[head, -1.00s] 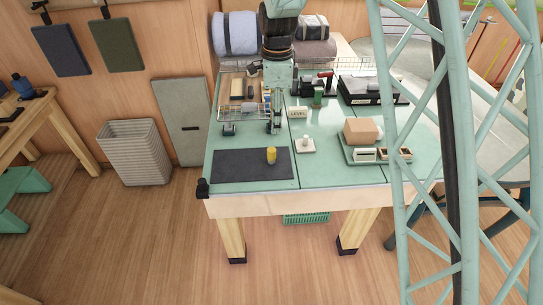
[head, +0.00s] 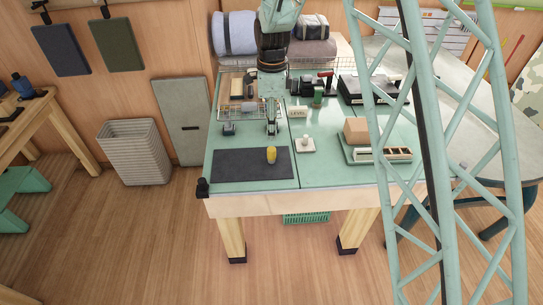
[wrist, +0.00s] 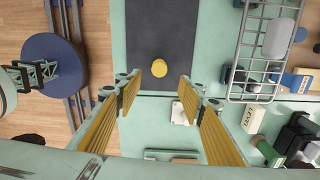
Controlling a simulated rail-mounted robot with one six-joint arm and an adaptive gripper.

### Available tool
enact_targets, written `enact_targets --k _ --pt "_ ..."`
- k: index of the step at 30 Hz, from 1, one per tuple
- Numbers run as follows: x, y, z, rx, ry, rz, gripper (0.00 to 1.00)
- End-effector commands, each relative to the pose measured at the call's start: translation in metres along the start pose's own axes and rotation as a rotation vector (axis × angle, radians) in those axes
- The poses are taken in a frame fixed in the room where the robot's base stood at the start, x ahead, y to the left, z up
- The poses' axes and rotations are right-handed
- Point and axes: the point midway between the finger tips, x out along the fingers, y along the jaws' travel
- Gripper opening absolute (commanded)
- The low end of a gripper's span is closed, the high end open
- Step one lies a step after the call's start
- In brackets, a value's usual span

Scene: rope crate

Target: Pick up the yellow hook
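A small yellow piece (head: 271,155), the only yellow thing standing out as the hook, sits on the dark mat (head: 235,166) near its right end. From here it looks like a short upright stub; I cannot make out a hook shape. In the wrist view it is a round yellow spot (wrist: 159,68) on the mat (wrist: 163,30), seen from above. My gripper (wrist: 158,88) is wide open and empty, with yellow finger pads. The yellow piece appears just beyond the fingertips in the picture, well below and apart from them.
A white square pad (head: 305,146) lies right of the mat. Behind are a wire basket (wrist: 243,50) and a block marked LEVEL (head: 298,112). A tray (head: 350,157) with a tan box (head: 357,130) stands at the right. The mat is otherwise bare.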

Motion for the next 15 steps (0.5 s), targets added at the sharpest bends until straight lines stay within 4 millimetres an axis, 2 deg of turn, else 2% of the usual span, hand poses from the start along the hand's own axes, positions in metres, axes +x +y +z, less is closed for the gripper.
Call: enact_targets --k 9,15 --pt "0.043 0.001 0.0 0.0 0.001 0.003 0.36" --pt "0.063 0.001 0.0 0.0 0.001 0.002 0.36"
